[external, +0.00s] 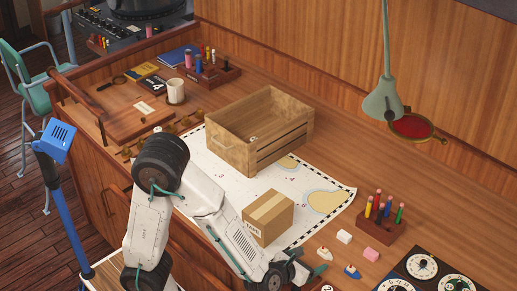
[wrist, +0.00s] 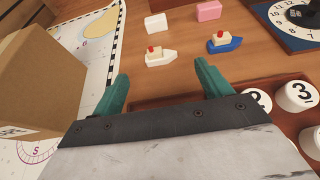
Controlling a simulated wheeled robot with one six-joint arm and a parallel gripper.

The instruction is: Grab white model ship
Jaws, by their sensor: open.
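The white model ship (wrist: 160,58) with a red top stands on the wooden desk, just beyond my fingertips in the wrist view. It also shows in the external view (external: 324,254), to the right of my gripper (external: 296,272). In the wrist view my gripper (wrist: 161,76) is open and empty, its two green fingers apart. The ship lies ahead of the gap between them, not touching either finger.
A blue model ship (wrist: 224,43) stands to the right of the white one. White (wrist: 156,23) and pink (wrist: 208,11) blocks lie behind them. A cardboard box (wrist: 38,80) is close on the left. Numbered discs (wrist: 298,96) sit at right.

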